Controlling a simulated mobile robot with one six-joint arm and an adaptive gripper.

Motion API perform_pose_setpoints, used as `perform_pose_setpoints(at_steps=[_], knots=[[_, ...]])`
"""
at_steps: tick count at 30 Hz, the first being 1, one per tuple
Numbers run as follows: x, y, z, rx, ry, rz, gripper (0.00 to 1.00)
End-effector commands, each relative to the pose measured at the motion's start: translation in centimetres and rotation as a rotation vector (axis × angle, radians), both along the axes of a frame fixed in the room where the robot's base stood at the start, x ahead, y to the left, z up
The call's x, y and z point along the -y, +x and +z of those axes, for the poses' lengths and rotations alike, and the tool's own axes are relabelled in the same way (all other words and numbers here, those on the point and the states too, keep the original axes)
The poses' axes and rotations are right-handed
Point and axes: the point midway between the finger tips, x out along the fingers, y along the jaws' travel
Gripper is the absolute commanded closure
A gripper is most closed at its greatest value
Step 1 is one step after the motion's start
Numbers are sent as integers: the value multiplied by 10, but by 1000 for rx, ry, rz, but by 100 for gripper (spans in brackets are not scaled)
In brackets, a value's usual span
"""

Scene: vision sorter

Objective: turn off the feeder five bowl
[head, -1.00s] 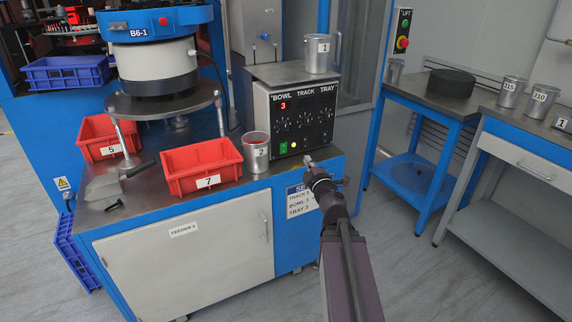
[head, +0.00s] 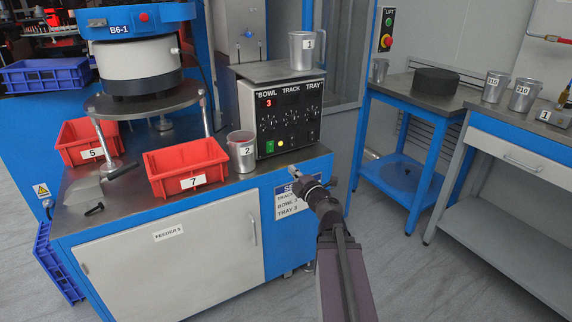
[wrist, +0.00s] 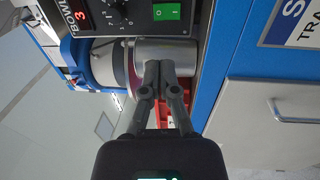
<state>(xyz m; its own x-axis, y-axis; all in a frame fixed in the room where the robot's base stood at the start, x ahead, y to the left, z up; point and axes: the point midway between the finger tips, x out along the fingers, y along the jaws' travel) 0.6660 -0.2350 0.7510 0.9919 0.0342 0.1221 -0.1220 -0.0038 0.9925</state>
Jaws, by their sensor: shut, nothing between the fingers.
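The feeder control box (head: 283,118) stands on the blue bench, marked BOWL, TRACK and TRAY. Its red display (head: 268,103) reads 3, with dials beside and below it. A green switch (head: 270,147) sits low on its front; the switch also shows at the top of the wrist view (wrist: 167,12), marked with a white line. My gripper (head: 282,170) is in front of the bench edge, below and in front of the box. In the wrist view its fingers (wrist: 159,68) are shut together and empty, apart from the switch, with a metal mug behind them.
A metal mug marked 2 (head: 241,152) stands left of the box, close to the switch. A red bin marked 7 (head: 187,170) is further left. Another mug (head: 301,50) stands on the box. The bench door (head: 180,250) carries a FEEDER label. Floor is clear right of the bench.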

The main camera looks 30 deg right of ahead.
Motion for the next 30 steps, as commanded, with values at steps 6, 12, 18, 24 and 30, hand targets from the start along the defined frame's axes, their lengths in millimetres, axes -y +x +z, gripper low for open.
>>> perform_pose_setpoints(at_steps=[6,12,18,24,30], knots=[[0,23,3,0,1,1,100],[-1,52,7,0,0,1,100],[-1,83,11,0,1,0,100],[-2,111,14,0,1,-1,100],[-4,127,16,0,0,-1,100]])
